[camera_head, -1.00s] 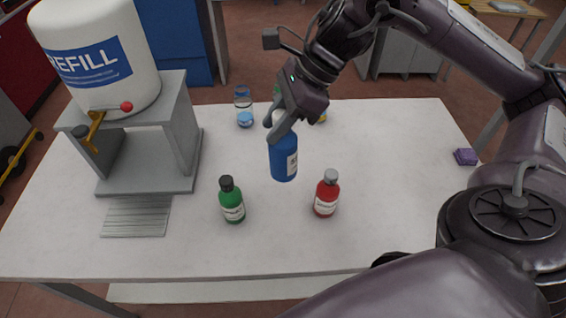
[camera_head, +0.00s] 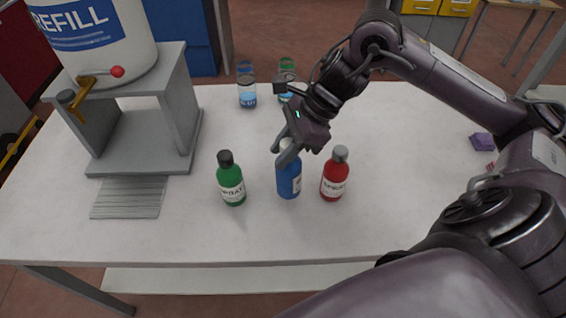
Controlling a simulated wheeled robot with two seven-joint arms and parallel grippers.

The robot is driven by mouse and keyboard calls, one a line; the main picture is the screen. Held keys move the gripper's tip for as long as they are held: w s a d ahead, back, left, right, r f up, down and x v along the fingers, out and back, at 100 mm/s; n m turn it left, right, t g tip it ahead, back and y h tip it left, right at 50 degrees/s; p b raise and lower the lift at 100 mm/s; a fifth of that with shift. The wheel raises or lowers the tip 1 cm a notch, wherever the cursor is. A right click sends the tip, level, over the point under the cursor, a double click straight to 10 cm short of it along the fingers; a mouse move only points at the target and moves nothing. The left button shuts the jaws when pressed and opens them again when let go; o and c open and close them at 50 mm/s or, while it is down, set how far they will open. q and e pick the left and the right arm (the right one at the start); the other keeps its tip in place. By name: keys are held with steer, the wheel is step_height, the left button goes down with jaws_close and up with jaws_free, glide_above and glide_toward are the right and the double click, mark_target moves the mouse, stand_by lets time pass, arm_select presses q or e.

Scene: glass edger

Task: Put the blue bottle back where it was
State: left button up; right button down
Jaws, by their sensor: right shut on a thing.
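The blue bottle (camera_head: 289,181) is upright between the green bottle (camera_head: 231,182) and the red bottle (camera_head: 335,176), apart from both. Its base is at or just above the white table top; I cannot tell whether it touches. My right gripper (camera_head: 288,150) comes down from above and is shut on the top of the blue bottle, hiding most of its cap. My left gripper is out of view.
A grey stand (camera_head: 150,140) carries a white refill tank (camera_head: 95,35) with a red-knobbed tap at the left. Two clear containers, one with a blue label (camera_head: 247,92) and one greenish (camera_head: 287,72), stand behind. A purple block (camera_head: 482,141) lies far right. The table front is clear.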

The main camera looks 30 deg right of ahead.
steer(key=shift+f, duration=1.9)
steer(key=c, duration=1.1)
jaws_free()
steer(key=b+v, duration=0.4)
steer(key=v, duration=0.8)
steer(key=shift+b, duration=0.4)
